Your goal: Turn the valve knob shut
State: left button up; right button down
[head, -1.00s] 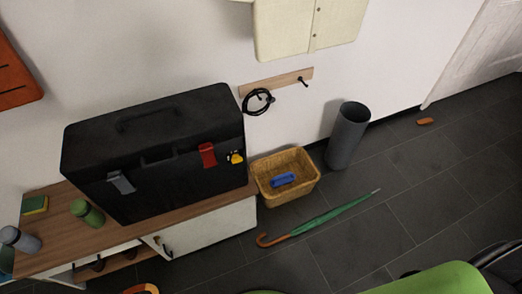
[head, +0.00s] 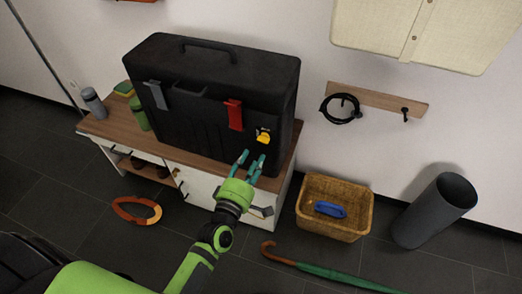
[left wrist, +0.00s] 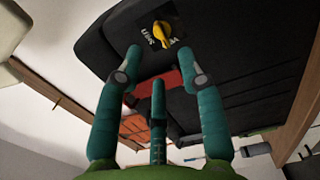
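The yellow valve knob (head: 264,135) sits on a small dark plate at the right end of the front of a large black case (head: 210,100). It also shows in the left wrist view (left wrist: 164,36), with white lettering beside it that I cannot read surely. My left gripper (head: 252,160) is open and empty, its teal fingers spread, a little below and left of the knob in the head view. In the left wrist view the fingers (left wrist: 162,60) point toward the knob and stay apart from it. My right gripper is not in view.
The case stands on a low wooden-topped cabinet (head: 107,125) with a green bottle (head: 139,114) and a grey one (head: 94,102). A red latch (head: 234,115) is left of the knob. A wicker basket (head: 345,233), a grey bin (head: 436,212) and an umbrella (head: 325,271) are on the floor.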

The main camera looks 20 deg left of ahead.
aim_at(264, 136)
pick_arm(q)
jog(key=w, duration=0.6)
jog(key=shift+w, duration=0.35)
jog(key=shift+d, duration=0.1)
grip_shut()
